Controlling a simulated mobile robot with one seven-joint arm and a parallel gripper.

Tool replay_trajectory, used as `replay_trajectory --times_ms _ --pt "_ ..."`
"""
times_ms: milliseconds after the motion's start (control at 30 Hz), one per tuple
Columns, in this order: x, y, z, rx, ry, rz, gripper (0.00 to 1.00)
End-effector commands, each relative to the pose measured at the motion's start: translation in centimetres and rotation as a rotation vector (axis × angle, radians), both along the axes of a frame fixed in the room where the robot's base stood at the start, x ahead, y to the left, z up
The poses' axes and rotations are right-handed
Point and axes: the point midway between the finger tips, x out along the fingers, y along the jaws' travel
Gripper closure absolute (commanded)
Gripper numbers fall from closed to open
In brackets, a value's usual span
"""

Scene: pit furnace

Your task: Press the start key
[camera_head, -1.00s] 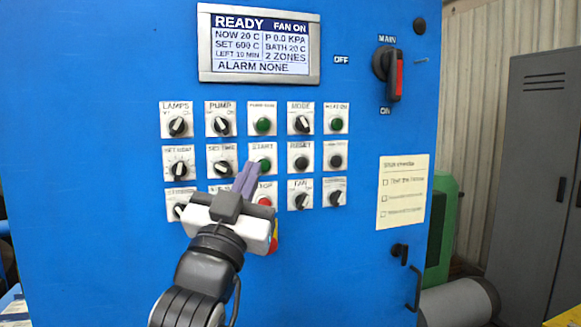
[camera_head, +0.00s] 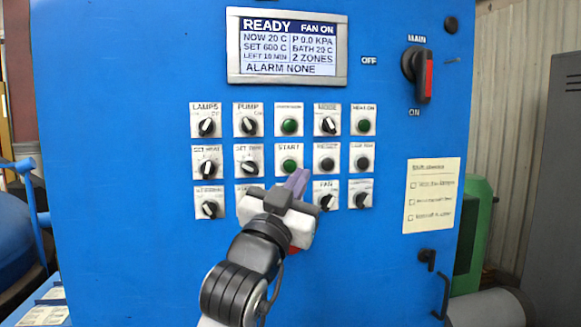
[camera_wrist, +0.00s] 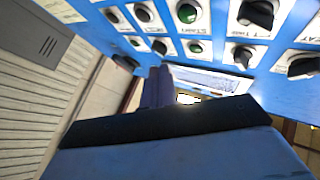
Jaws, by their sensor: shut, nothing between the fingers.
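The green start key (camera_head: 289,165) sits under the START label in the middle row of the blue panel. It also shows in the wrist view (camera_wrist: 187,13), near the top edge. My gripper (camera_head: 297,180) is shut and empty. In the head view its purple-grey fingers point at the panel just below and right of the start key, and the key's face is still visible. In the wrist view the fingers (camera_wrist: 155,88) are apart from the key in the picture. I cannot tell the gap to the panel. The display (camera_head: 287,48) reads READY, FAN ON, ALARM NONE.
Knobs and keys surround the start key, including the black reset key (camera_head: 326,163) and another green key (camera_head: 289,126) above. My gripper hides part of the bottom row. The main switch (camera_head: 423,75) and a paper checklist (camera_head: 431,196) are at the right.

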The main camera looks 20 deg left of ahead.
Motion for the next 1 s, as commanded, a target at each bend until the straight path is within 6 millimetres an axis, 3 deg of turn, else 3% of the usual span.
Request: replay_trajectory --times_ms 400,1000 --pt "4.2 2.9 0.0 0.0 0.0 0.001 1.0" --pt "4.8 3.3 0.0 0.0 0.0 0.001 1.0"
